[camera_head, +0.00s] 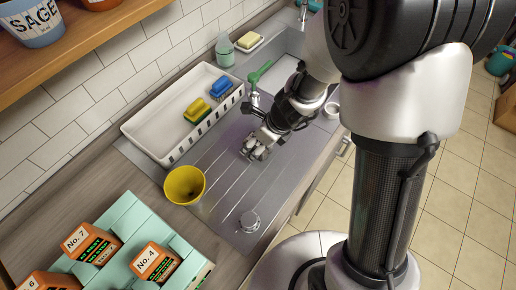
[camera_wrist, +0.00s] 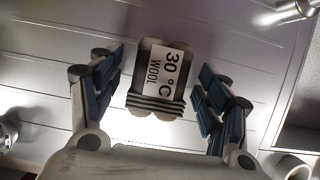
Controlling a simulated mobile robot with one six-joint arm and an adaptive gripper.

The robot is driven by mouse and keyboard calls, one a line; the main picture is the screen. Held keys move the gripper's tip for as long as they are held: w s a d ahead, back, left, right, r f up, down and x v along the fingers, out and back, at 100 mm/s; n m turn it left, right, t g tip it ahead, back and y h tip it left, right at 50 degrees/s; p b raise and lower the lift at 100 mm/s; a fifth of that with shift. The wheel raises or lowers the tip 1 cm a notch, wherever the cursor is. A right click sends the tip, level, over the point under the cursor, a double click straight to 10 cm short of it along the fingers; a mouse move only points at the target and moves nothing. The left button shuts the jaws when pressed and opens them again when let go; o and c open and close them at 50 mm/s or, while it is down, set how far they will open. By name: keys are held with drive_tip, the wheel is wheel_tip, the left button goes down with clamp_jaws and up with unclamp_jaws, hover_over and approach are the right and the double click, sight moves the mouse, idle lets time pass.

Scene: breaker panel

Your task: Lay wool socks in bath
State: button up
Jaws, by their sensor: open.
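A small grey bundle (camera_wrist: 148,103) with dark stripes and a white label reading "30 °C WOOL" lies on the metal drainboard in the wrist view. My gripper (camera_wrist: 162,68) is open, with one blue-padded finger on each side of the bundle and a gap on both sides. In the head view my gripper (camera_head: 258,148) is low over the ribbed drainboard (camera_head: 215,160); the bundle cannot be told apart there. The sink basin (camera_head: 284,70) is behind my arm and partly hidden. I cannot tell which container is the bath.
A white rack (camera_head: 150,128) by the wall holds blue, yellow and green sponges. A yellow cup (camera_head: 185,185) and a round metal knob (camera_head: 249,221) stand nearer. Orange numbered boxes (camera_head: 92,244) sit front left.

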drive_tip(key=shift+w+a+f, duration=0.1)
drive_tip(key=shift+w+f, duration=0.05)
drive_tip(key=shift+f, duration=0.15)
drive_tip(key=shift+r, duration=0.1)
drive_tip(key=c, duration=1.2)
drive_tip(key=shift+r, duration=0.1)
drive_tip(key=shift+c, duration=0.2)
